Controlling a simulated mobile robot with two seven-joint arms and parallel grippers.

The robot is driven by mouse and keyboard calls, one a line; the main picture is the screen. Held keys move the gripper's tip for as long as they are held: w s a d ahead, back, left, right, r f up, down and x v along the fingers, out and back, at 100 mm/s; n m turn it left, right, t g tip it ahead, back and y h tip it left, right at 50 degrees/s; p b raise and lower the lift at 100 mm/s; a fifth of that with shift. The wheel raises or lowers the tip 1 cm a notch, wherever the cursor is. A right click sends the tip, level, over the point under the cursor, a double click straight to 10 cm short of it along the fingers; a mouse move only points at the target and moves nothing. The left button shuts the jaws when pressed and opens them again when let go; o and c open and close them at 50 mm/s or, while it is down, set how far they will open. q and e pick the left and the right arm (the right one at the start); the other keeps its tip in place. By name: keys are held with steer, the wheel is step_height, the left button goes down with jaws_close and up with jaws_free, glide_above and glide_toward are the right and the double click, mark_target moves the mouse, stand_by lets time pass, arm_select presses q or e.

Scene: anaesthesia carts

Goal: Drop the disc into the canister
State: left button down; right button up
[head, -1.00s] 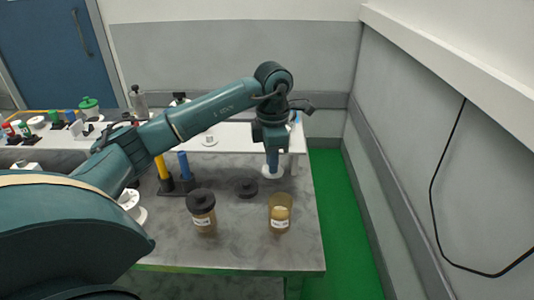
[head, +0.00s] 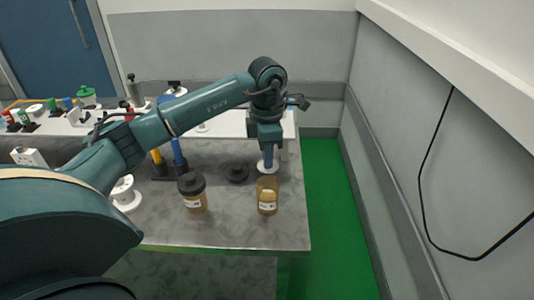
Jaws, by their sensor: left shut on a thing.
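The white disc (head: 266,168) is at the lower end of my left gripper (head: 267,158), which is shut on it. The gripper points down. The disc appears just behind or above the rim of the open amber canister (head: 267,203), close to it in the picture. I cannot tell the exact gap or height. The canister stands upright near the right part of the grey table, has a white label and shows pale contents. My right gripper is not in view.
An amber jar with a dark lid (head: 192,187) stands left of the canister. A loose dark lid (head: 237,173) lies behind, between them. A white spool (head: 124,194) and blue and yellow cylinders stand further left. The grey table (head: 225,225) is clear in front.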

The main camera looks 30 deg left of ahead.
mark_target(267, 172)
arm_select(q)
steer(key=shift+f, duration=0.15)
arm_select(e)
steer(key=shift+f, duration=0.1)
arm_select(q)
steer(key=shift+f+b, duration=0.75)
steer(key=shift+f, duration=0.15)
steer(key=shift+f+b, duration=0.35)
steer(key=shift+f, duration=0.4)
steer(key=shift+f+b, duration=0.7)
steer(key=shift+f, duration=0.3)
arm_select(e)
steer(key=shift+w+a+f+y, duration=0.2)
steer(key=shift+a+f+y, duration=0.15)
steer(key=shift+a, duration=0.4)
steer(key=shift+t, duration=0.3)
arm_select(q)
steer(key=c, duration=1.5)
jaws_free()
steer(key=shift+o, duration=1.1)
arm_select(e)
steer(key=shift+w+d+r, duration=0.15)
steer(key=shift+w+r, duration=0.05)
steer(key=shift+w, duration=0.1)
